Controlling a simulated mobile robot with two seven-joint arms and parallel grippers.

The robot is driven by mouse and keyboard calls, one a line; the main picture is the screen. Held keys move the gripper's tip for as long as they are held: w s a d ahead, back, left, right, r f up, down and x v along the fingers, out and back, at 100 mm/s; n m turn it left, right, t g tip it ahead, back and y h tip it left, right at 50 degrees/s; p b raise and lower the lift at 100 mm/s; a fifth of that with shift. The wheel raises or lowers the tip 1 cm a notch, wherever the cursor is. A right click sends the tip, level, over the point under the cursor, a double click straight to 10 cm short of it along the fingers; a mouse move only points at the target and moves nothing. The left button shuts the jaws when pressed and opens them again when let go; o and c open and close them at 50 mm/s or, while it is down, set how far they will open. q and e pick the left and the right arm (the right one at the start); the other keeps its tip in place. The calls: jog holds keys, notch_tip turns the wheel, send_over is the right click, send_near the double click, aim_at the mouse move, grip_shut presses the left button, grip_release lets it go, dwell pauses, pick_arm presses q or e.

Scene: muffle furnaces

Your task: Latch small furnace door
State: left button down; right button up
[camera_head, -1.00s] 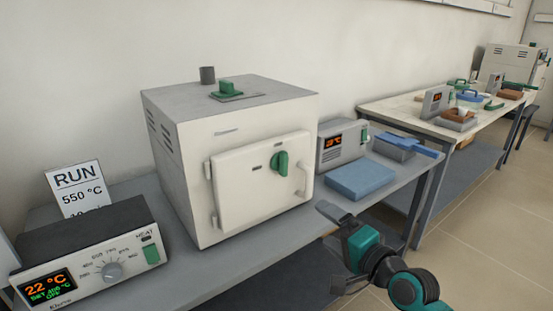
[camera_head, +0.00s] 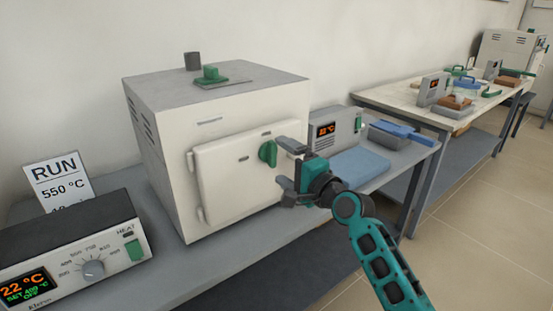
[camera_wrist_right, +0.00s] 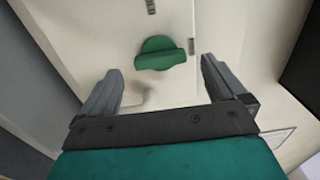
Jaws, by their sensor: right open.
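The small furnace (camera_head: 215,110) is a white box with a grey top on the bench. Its door (camera_head: 235,185) looks closed against the front. A green latch knob (camera_head: 268,153) sits near the door's upper right and also shows in the right wrist view (camera_wrist_right: 160,54). My right gripper (camera_head: 283,165) is in front of the door's right side, just right of the knob. It is open and empty, and in the wrist view the knob lies beyond and between its fingertips (camera_wrist_right: 157,75), apart from them. The door's pull handle is mostly hidden behind my gripper in the head view.
A controller box (camera_head: 75,255) with a dial stands at the front left, with a RUN card (camera_head: 58,185) behind it. Right of the furnace are a small display unit (camera_head: 335,130) and a blue pad (camera_head: 360,162). Another table (camera_head: 390,97) stands farther right.

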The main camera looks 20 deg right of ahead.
aim_at(275, 156)
jog(key=shift+x, duration=1.75)
jog(key=shift+c, duration=0.3)
jog(key=c, duration=1)
